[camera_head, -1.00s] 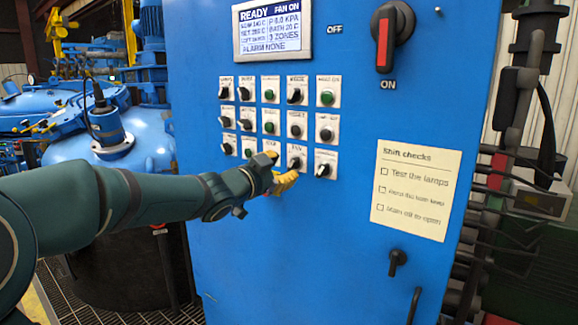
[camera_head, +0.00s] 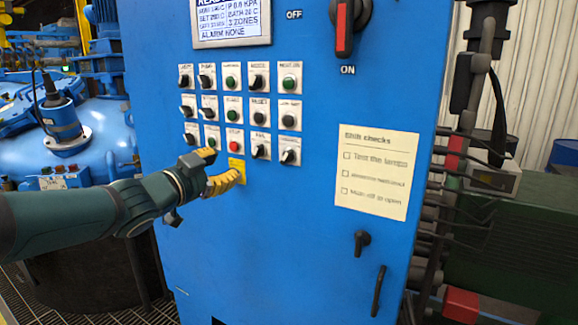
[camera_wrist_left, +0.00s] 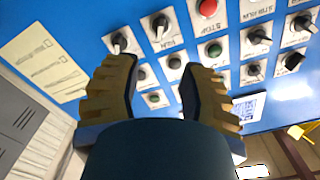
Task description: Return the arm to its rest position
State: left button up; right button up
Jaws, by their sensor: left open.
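My left gripper (camera_head: 222,170) has yellow ribbed fingers and stands in front of the blue control cabinet (camera_head: 300,220), just below and left of the red button in the bottom row of controls. In the left wrist view the two fingers (camera_wrist_left: 155,90) are spread apart with nothing between them. Switches and buttons of the panel show beyond the fingertips. My green left arm (camera_head: 90,208) reaches in from the left. The right gripper is in neither view.
The cabinet carries rows of switches, a display (camera_head: 231,18), a red-handled main switch (camera_head: 343,28) at ON, and a paper checklist (camera_head: 378,172). Blue furnace vessels (camera_head: 85,135) stand at the left.

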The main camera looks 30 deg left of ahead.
pick_arm(q)
jog(key=w+d+f+n+g, duration=0.2)
jog(key=d+f, duration=0.2)
jog(key=f, duration=0.6)
jog(key=w+d+f+n+g+h, duration=0.1)
jog(key=w+d+f+g, duration=0.3)
jog(key=f, duration=0.7)
jog(key=d+f+n+g, duration=0.15)
jog(key=d+f, duration=0.35)
jog(key=f, duration=0.5)
jog(key=s+d+f+n+g, duration=0.1)
jog(key=s+d+f+g, duration=0.2)
jog(key=s+d+f, duration=0.2)
jog(key=s+d+f+n+g, duration=0.1)
jog(key=s+d+f+g, duration=0.2)
jog(key=s+d+f, duration=0.2)
jog(key=s+d+f+n+g+h, duration=0.1)
jog(key=s+d+f, duration=0.4)
jog(key=s+f, duration=0.5)
notch_tip(320, 180, down, 5)
jog(key=shift+d+r+n+g, duration=0.1)
jog(key=shift+d+n+g, duration=0.15)
jog(key=shift+n+g, duration=0.5)
jog(key=shift+c, duration=0.4)
